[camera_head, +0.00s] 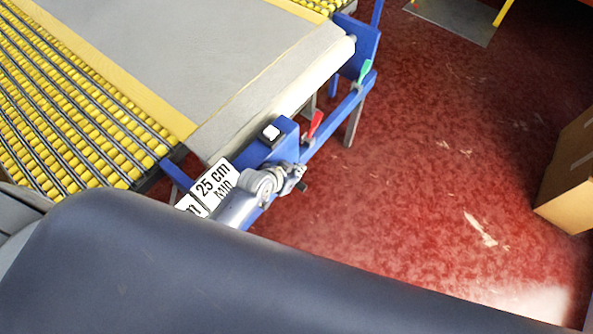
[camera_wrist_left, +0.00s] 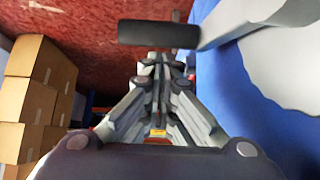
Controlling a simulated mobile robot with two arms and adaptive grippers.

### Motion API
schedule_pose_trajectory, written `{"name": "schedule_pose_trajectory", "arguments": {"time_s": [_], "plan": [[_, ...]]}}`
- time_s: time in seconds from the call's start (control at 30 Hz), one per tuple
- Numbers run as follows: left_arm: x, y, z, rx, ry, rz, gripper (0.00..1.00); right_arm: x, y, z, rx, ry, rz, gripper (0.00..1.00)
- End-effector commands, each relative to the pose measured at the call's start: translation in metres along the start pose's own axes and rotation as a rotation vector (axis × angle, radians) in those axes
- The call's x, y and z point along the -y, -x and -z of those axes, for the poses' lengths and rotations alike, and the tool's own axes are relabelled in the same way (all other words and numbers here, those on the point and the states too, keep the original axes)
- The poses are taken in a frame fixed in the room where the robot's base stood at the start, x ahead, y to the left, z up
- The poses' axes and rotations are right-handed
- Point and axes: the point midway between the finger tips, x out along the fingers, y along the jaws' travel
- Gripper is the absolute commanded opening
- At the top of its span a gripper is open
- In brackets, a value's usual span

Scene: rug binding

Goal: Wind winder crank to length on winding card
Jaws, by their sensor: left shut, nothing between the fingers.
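In the left wrist view a black cylindrical crank handle (camera_wrist_left: 158,33) lies across the picture, just beyond the fingertips of my left gripper (camera_wrist_left: 158,66). A grey crank arm (camera_wrist_left: 240,22) runs from it to the right. My left gripper is shut with nothing in it. In the head view my left gripper (camera_head: 294,180) is small, beside the blue frame end of the machine. A white card reading "25 cm MID" (camera_head: 214,183) shows just left of my arm, partly hidden by it. The crank is not clear in the head view. My right gripper is out of view.
A grey table bed (camera_head: 190,50) with yellow rollers (camera_head: 60,100) fills the upper left. A red lever (camera_head: 315,124) and a green lever (camera_head: 365,72) sit on its blue frame (camera_head: 340,115). Cardboard boxes (camera_head: 572,180) stand at right. Red floor between is clear.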

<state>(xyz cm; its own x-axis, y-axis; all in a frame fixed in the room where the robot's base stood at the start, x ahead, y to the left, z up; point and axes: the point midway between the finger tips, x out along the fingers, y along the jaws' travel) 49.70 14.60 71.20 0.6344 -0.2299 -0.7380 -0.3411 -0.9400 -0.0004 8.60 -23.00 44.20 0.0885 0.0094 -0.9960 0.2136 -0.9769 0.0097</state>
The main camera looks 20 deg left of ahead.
Motion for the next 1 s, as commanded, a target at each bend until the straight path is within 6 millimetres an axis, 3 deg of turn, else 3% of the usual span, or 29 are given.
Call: {"name": "schedule_pose_trajectory", "arguments": {"time_s": [1.0], "plan": [[-0.001, -0.013, -0.014, 0.175, 0.000, -0.003, 0.00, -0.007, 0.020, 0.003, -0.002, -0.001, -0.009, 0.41]]}}
